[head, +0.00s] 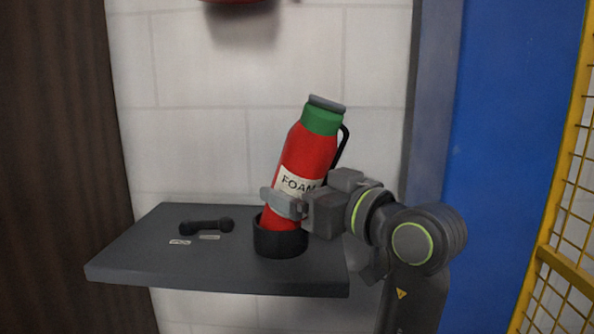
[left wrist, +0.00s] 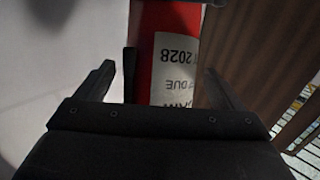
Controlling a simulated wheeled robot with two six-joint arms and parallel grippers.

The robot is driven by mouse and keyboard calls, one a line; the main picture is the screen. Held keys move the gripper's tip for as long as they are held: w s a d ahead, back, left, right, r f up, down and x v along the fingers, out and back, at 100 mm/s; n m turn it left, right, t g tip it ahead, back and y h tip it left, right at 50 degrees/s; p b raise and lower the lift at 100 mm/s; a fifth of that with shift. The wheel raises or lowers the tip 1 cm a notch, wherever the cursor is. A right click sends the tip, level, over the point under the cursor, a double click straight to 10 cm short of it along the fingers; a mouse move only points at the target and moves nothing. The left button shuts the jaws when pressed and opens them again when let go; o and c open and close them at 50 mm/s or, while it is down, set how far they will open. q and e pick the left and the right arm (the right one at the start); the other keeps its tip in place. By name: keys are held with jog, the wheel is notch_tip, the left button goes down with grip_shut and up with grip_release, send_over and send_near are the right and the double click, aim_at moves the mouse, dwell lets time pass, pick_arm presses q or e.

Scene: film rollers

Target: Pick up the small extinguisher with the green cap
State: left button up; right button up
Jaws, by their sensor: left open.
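The small red extinguisher (head: 305,152) has a green cap (head: 321,120), a grey top and a white FOAM label. It is tilted, its top leaning right, with its base inside a black round holder (head: 280,240) on the shelf. My left gripper (head: 283,203) is at its lower body, just above the holder. In the left wrist view the extinguisher (left wrist: 176,55) stands between the two open fingers, with gaps visible at the sides. The far finger is mostly hidden in the head view. My right gripper is not in view.
The dark grey shelf (head: 150,258) holds a black handset-like object (head: 207,226) and small labels at left. A white block wall (head: 200,130) is behind. A blue panel (head: 510,150) and yellow mesh frame (head: 562,160) are at right. A red object (head: 236,2) is cut off above.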

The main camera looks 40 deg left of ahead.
pick_arm(q)
jog(key=shift+w+a, duration=0.15)
jog(key=shift+a, duration=0.55)
